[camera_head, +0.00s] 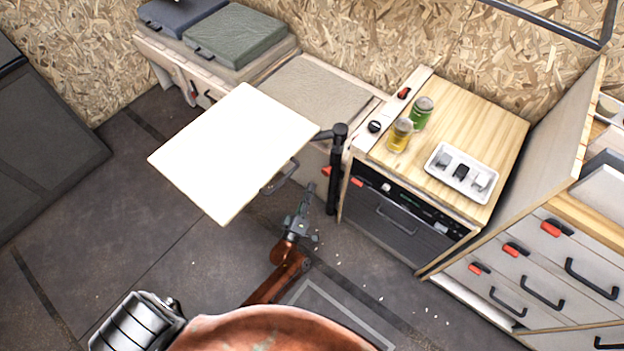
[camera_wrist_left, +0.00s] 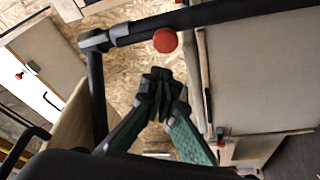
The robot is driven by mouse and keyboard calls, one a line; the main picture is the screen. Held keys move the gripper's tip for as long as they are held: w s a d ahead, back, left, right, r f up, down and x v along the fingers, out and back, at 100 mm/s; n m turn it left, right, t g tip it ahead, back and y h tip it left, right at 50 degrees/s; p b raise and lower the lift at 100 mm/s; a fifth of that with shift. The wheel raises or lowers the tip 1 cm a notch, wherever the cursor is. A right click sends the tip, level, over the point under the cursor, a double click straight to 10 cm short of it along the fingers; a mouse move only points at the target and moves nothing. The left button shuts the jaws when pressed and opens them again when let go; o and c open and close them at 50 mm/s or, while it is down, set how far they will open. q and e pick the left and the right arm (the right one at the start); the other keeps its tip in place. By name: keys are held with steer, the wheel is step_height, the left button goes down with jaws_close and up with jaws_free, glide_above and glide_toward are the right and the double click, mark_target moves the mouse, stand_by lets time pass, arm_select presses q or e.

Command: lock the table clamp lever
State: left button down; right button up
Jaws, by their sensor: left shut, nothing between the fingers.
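The pale table top (camera_head: 235,150) is held by a black post (camera_head: 337,180) that stands against the cabinet. A small red knob (camera_head: 327,171), which looks like the clamp lever's end, sits beside the post under the table's right edge. In the wrist view the red knob (camera_wrist_left: 165,40) shows large against the black tube (camera_wrist_left: 230,14). My left gripper (camera_head: 309,188) is shut and empty, just below and left of the knob in the head view. In the wrist view its green fingertips (camera_wrist_left: 157,80) meet below the knob, with a gap between. The lever's arm is mostly hidden.
A bench (camera_head: 315,95) is behind the table. Open floor (camera_head: 90,230) lies to the left.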

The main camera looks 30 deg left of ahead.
arm_select(q)
steer(key=v, duration=0.2)
steer(key=shift+s, duration=0.4)
arm_select(e)
steer(key=shift+s+d+f, duration=0.1)
steer(key=shift+s+f, duration=0.15)
steer(key=shift+f, duration=0.1)
steer(key=shift+s+d, duration=0.1)
steer(key=shift+d, duration=0.05)
